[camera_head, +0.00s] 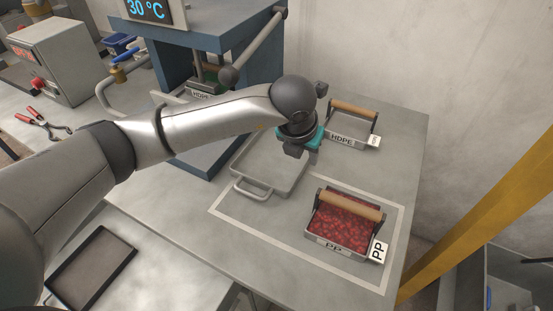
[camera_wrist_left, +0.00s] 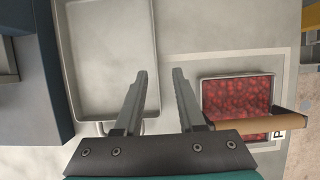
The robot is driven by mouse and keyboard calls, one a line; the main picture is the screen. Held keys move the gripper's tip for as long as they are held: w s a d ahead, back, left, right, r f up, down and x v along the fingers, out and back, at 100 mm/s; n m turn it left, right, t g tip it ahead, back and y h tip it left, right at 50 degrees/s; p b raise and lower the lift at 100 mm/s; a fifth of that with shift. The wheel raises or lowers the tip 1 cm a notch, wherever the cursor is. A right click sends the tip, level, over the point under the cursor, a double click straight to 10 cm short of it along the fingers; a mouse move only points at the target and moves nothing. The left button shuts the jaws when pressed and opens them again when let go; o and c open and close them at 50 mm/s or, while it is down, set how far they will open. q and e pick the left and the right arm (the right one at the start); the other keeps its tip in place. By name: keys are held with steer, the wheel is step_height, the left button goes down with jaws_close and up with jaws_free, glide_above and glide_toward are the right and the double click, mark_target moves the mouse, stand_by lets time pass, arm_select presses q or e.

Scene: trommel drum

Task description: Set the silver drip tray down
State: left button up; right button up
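The silver drip tray (camera_head: 275,180) is a shallow empty metal pan with a loop handle (camera_head: 252,190) on its near side. It appears to lie flat on the grey tabletop, in front of the blue press. It also shows in the left wrist view (camera_wrist_left: 108,60), at the upper left. My left gripper (camera_head: 300,153) is over the tray's right part in the head view and hides some of it. In the left wrist view its two fingers (camera_wrist_left: 158,75) are apart with nothing between them. My right gripper is in neither view.
A PP bin of red pellets (camera_head: 342,227) with a wooden handle stands in a white-outlined area to the tray's right. An HDPE bin (camera_head: 350,127) stands behind. The blue press (camera_head: 240,60) rises at the back. A dark-rimmed tray (camera_head: 90,268) lies at lower left.

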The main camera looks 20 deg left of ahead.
mark_target(304, 161)
arm_select(q)
steer(key=b+x, duration=0.1)
steer(key=x, duration=0.4)
steer(key=shift+w+a, duration=0.2)
steer(key=shift+w+d+f, duration=0.1)
steer(key=shift+w+f, duration=0.1)
steer(key=shift+f, duration=0.3)
jaws_close()
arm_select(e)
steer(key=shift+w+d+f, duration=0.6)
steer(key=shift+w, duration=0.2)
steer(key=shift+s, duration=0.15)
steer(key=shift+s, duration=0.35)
arm_select(q)
steer(key=shift+r, duration=0.1)
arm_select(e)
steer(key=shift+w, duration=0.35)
